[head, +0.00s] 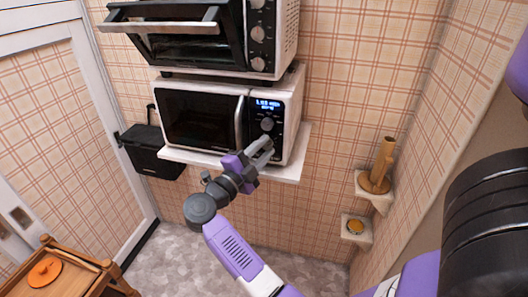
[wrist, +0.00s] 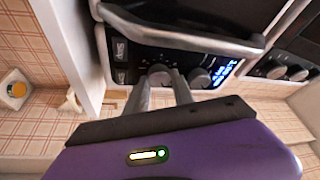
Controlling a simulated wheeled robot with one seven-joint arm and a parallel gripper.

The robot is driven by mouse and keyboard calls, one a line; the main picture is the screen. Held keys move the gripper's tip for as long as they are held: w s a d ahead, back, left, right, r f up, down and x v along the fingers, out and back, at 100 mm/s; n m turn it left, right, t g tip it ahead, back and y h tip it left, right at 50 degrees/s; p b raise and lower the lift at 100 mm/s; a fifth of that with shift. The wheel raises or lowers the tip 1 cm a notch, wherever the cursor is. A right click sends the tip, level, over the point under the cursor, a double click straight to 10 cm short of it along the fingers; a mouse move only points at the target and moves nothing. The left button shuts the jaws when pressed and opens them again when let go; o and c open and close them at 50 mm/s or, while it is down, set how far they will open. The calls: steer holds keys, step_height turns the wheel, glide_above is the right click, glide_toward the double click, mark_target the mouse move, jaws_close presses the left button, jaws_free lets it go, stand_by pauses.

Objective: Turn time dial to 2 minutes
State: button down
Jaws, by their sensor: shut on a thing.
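The microwave (head: 205,118) stands on a white shelf, with a black control panel on its right side. A lit blue display (head: 268,104) is at the panel's top; its text is too small to read surely. An upper dial (head: 267,124) sits below it and shows free of my fingers; it is also in the wrist view (wrist: 198,77). A lower dial (wrist: 160,74) is between my fingertips in the wrist view and is hidden by the fingers in the head view. My gripper (head: 264,146) is shut on this lower dial; it also shows in the wrist view (wrist: 161,82). Which dial sets time cannot be read.
The microwave door handle (head: 240,122) stands out just left of the panel. A toaster oven (head: 200,32) with its door partly open is above. The shelf edge (head: 230,165) lies just under my gripper. Small wall shelves hold a wooden item (head: 382,165) at the right.

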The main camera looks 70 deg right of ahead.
steer(key=m+y+b, duration=0.1)
steer(key=m, duration=0.2)
steer(key=m+y+b, duration=0.1)
steer(key=m, duration=0.2)
steer(key=shift+y, duration=0.3)
steer(key=m+t+y+b, duration=0.1)
steer(key=m, duration=0.1)
steer(key=m+t+b, duration=0.1)
steer(key=m+b, duration=0.1)
steer(key=m, duration=0.1)
steer(key=shift+y, duration=0.4)
steer(key=c, duration=1.1)
jaws_free()
steer(key=shift+r, duration=0.1)
steer(key=shift+a, duration=0.1)
steer(key=b+v, duration=0.2)
steer(key=v, duration=0.5)
steer(key=shift+a+r, duration=0.1)
steer(key=shift+a, duration=0.2)
